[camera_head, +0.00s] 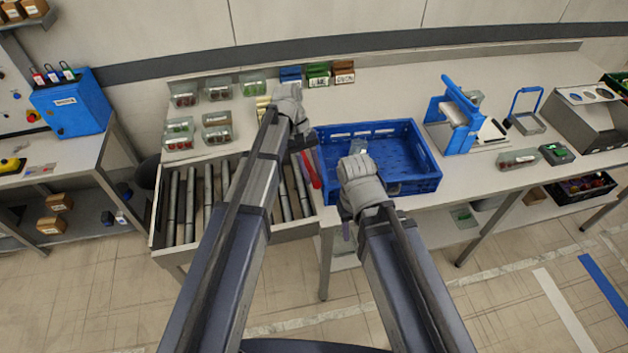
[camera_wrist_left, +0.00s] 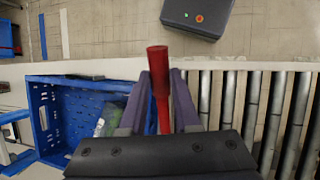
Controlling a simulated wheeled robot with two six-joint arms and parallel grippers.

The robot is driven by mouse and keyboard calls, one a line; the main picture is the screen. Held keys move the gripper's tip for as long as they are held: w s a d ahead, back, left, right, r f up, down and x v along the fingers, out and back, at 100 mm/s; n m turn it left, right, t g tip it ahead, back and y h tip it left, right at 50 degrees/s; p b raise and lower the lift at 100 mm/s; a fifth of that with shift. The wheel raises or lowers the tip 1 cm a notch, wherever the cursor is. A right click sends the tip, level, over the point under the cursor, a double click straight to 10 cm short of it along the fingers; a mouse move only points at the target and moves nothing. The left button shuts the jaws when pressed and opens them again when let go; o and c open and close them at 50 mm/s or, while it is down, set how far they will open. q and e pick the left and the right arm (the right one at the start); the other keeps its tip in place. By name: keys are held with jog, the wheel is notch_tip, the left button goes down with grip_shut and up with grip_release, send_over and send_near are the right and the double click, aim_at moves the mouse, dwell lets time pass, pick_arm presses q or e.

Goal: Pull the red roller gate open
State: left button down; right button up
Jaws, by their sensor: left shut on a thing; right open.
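The red roller gate (camera_head: 311,170) shows in the head view as a thin red strip between the roller conveyor (camera_head: 190,205) and the blue crate (camera_head: 425,180). In the left wrist view its red bar (camera_wrist_left: 157,62) stands between my fingers, with a thicker end beyond the tips. My left gripper (camera_head: 304,140) is shut on this bar; its fingers also show in the left wrist view (camera_wrist_left: 160,88). The arm and wrist hide part of the gate in the head view. My right gripper (camera_head: 362,185) is over the near side of the crate, open, its fingers mostly hidden.
The crate sits on the bench right of the rollers, with a small clear and green item (camera_wrist_left: 108,120) inside. Small bins (camera_head: 218,88) stand behind the conveyor. A blue press-like device (camera_head: 455,120) stands right of the crate. Bare bench top lies behind the crate.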

pick_arm(q)
jog(key=r, duration=0.1)
jog(key=w+r, duration=0.1)
jog(key=p, duration=0.1)
jog(key=shift+w+a+r+g, duration=0.25)
jog(key=shift+w+r+g, duration=0.1)
jog(key=shift+r+g, duration=0.05)
pick_arm(e)
notch_tip(320, 180, up, 2)
pick_arm(q)
jog(key=shift+s, duration=0.1)
jog(key=c, duration=0.6)
grip_release()
jog(key=shift+c, duration=0.2)
jog(key=p+v, duration=0.6)
jog(key=v, duration=0.1)
jog(key=shift+a+r+p, duration=0.25)
jog(key=shift+r+p, duration=0.05)
jog(key=shift+p, duration=0.1)
pick_arm(e)
notch_tip(320, 180, up, 7)
jog(key=shift+f, duration=0.15)
